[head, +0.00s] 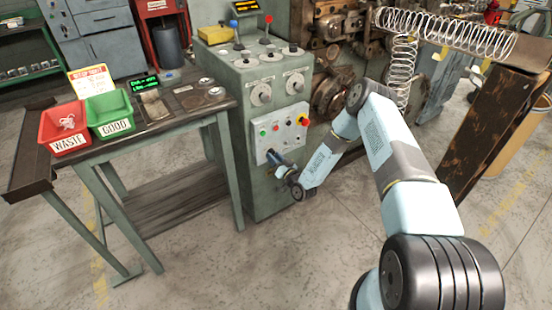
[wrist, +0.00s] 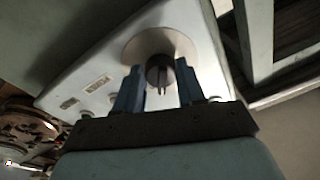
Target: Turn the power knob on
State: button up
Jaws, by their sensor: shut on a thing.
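The power knob (wrist: 158,70) is a small dark round knob with a ridge, on a round plate of the pale control panel (wrist: 95,75). In the wrist view my gripper (wrist: 160,82) has its two blue fingers on either side of the knob, shut on it. In the head view my gripper (head: 273,157) is at the lower left of the control panel (head: 262,147) on the green machine's front. There the gripper hides the knob, and its turn position is unclear.
Coloured buttons and a red-yellow switch (head: 303,120) sit on the same panel. The green machine cabinet (head: 283,190) carries dials and levers above. A workbench at left holds a red bin (head: 62,127) and a green bin (head: 108,113). A large spring (head: 450,32) is at upper right.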

jog(key=shift+w+d+m+h, duration=0.15)
jog(key=shift+m+h, duration=0.15)
jog(key=shift+m, duration=1)
jog(key=shift+t, duration=0.3)
jog(key=o, duration=0.7)
jog(key=shift+d, duration=0.1)
jog(key=o, duration=0.3)
jog(key=shift+a, duration=0.2)
jog(key=shift+o, duration=0.2)
jog(key=v, duration=1.4)
jog(key=shift+w+r, duration=0.1)
